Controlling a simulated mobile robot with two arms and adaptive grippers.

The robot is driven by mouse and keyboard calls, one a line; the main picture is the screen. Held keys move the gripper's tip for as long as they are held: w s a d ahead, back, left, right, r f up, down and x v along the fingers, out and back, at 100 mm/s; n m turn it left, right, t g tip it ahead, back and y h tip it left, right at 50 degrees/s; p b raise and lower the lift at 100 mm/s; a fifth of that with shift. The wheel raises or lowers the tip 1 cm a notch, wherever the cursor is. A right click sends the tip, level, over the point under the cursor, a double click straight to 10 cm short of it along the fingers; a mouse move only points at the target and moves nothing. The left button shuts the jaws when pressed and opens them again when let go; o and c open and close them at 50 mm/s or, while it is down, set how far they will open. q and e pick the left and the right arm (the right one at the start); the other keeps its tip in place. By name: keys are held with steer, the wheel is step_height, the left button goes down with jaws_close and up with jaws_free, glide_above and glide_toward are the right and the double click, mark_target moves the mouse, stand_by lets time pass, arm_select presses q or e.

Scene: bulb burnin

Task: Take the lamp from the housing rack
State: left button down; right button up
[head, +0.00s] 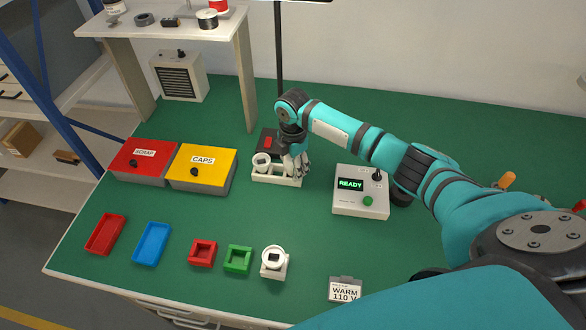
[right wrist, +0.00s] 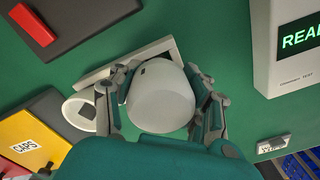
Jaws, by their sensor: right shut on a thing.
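The housing rack is a low white frame (head: 277,179) at the middle of the green bench; part of it also shows in the right wrist view (right wrist: 150,49). My right gripper (head: 297,168) is over the right part of the rack. In the right wrist view its fingers (right wrist: 163,100) are shut around a white rounded lamp (right wrist: 160,100) with a small dark slot. The lamp is at the rack; I cannot tell whether it still touches it. A white round housing with a dark centre (head: 262,160) stands at the rack's left end. My left gripper is not in view.
A tester reading READY (head: 361,194) stands right of the rack. A yellow CAPS box (head: 202,174) and red SCRAP box (head: 142,162) stand left. A dark plate with a red block (head: 268,142) lies behind. Small trays and a white socket (head: 274,262) are in front.

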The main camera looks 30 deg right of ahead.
steer(key=shift+r, duration=0.15)
steer(key=shift+r+b, duration=0.5)
steer(key=shift+r, duration=0.95)
steer(key=shift+s+a+r, duration=0.1)
steer(key=shift+s+r, duration=0.05)
steer(key=shift+s, duration=0.1)
steer(key=s+a, duration=0.1)
steer(key=s, duration=0.4)
steer(key=s+a+r, duration=0.1)
steer(key=s+a, duration=0.1)
steer(key=s, duration=0.3)
steer(key=s+a+r+b, duration=0.1)
steer(key=s, duration=0.4)
steer(key=shift+a+r, duration=0.1)
steer(key=shift+a, duration=0.05)
steer(key=shift+r+p, duration=1.95)
steer(key=shift+p, duration=0.65)
steer(key=shift+c, duration=0.3)
steer(key=shift+w, duration=0.1)
